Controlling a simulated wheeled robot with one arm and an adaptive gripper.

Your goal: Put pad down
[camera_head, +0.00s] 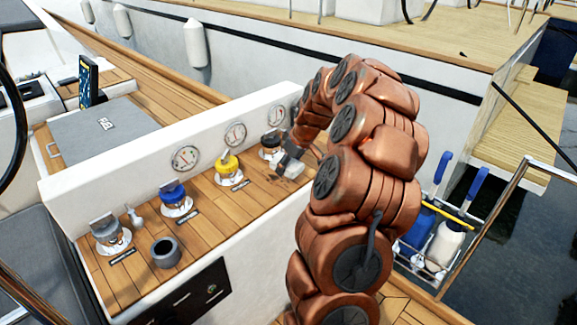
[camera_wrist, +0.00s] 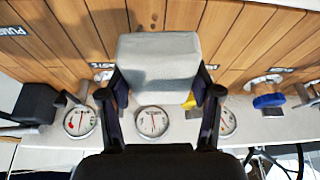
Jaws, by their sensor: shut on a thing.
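The pad (camera_wrist: 158,62) is a pale grey block with rounded edges, seen close up in the wrist view. My gripper (camera_wrist: 159,88) is shut on it, with one dark finger at each side. In the head view my gripper (camera_head: 284,154) is at the right end of the wooden console top (camera_head: 205,212), and the pad (camera_head: 293,170) shows as a small whitish piece at its tip. The pad is over or close to the planks; I cannot tell whether it touches them.
A black-topped fitting (camera_head: 270,141) stands right beside my gripper. Yellow (camera_head: 228,163), blue (camera_head: 174,194) and grey (camera_head: 107,230) fittings line the console, with a dark cup (camera_head: 165,252) in front. Gauges (camera_head: 185,158) sit on the white wall behind. A crate with bottles (camera_head: 447,244) is at right.

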